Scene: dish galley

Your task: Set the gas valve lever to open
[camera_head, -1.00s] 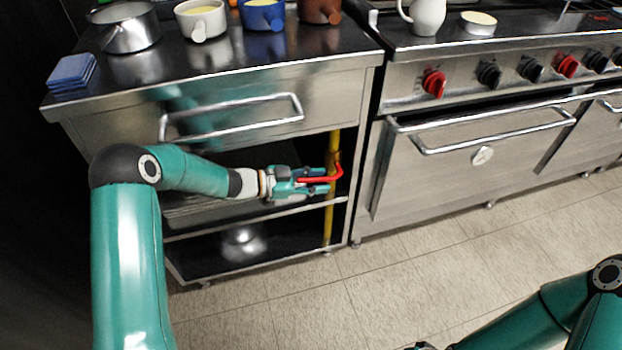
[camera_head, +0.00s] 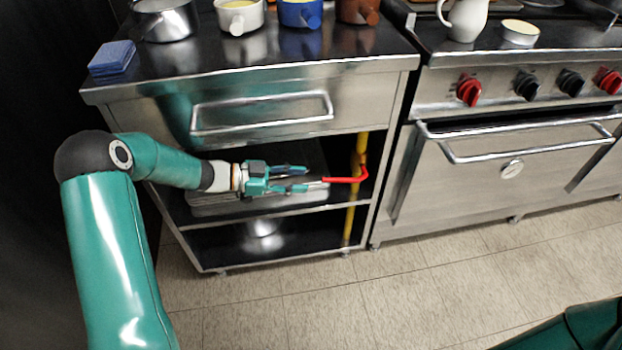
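The gas valve lever (camera_head: 345,180) is red and bent. It sits on the upright yellow gas pipe (camera_head: 350,215) in the open right part of the steel counter's lower bay. From the pipe it sticks out to the left, crosswise to it. My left gripper (camera_head: 306,178) is in front of the shelf, left of the lever. Its two fingers are apart and point right, toward the lever's free end. They look empty; whether a fingertip touches the lever end is hard to tell. My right gripper is out of view; only part of my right arm shows at the bottom right.
The counter's drawer handle (camera_head: 262,118) juts out above my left gripper. A tray-like stack (camera_head: 215,205) lies on the shelf behind it, and a shiny bowl (camera_head: 262,227) is below. The oven (camera_head: 500,175) stands right of the pipe. The tiled floor in front is clear.

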